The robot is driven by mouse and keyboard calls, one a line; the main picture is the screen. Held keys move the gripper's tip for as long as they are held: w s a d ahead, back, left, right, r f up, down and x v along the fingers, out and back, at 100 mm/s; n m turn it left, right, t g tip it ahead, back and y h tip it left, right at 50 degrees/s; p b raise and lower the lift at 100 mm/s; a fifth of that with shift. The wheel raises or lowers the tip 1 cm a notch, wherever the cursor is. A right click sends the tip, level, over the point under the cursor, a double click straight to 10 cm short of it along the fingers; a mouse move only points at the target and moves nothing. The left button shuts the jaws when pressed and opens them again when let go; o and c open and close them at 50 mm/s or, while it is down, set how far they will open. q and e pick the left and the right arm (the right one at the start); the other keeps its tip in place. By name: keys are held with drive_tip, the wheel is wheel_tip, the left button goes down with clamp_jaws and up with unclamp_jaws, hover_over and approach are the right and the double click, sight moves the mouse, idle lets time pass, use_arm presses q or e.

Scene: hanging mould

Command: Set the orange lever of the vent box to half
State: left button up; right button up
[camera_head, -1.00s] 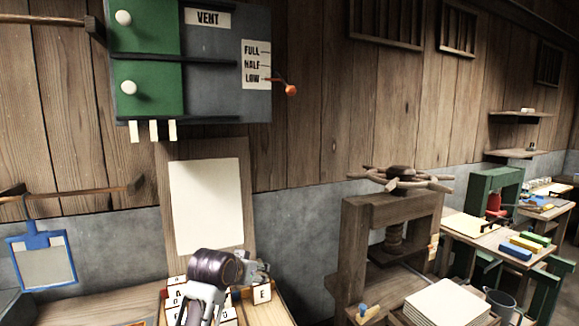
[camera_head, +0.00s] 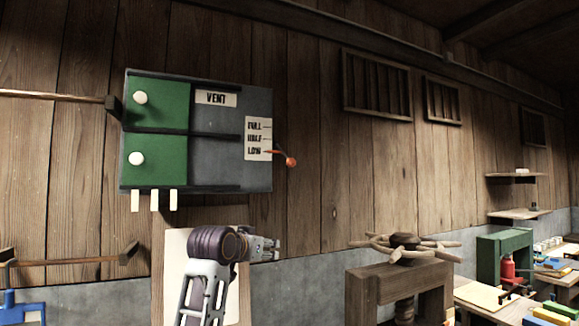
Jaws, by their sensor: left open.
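The vent box (camera_head: 215,165) hangs on the plank wall, grey with green doors at its left. Its label strip (camera_head: 257,139) reads FULL, HALF, LOW from top to bottom. The orange lever (camera_head: 290,161) sticks out from the box's right edge, level with the LOW mark, its knob tilted slightly down. My left gripper (camera_head: 277,249) is below the box's lower right corner, pointing right, open and empty. It is apart from the lever and lower in the picture. My right gripper is not in view.
A white sheet on a board (camera_head: 172,272) is behind my left arm. A wooden press with a spoked wheel (camera_head: 403,247) stands to the right. Pale tabs (camera_head: 154,200) hang under the box.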

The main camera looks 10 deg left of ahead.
use_arm(q)
drive_tip(key=s+d+r+t+h, duration=0.1)
drive_tip(key=s+r, duration=0.1)
drive_tip(key=r, duration=1)
drive_tip(key=s+d+r+m+t, duration=0.1)
drive_tip(key=r+t, duration=0.1)
drive_tip(key=r, duration=1)
drive_tip(key=shift+s+d+r+h, duration=0.25)
drive_tip(key=shift+s+d+h, duration=0.05)
drive_tip(key=shift+s+h, duration=0.1)
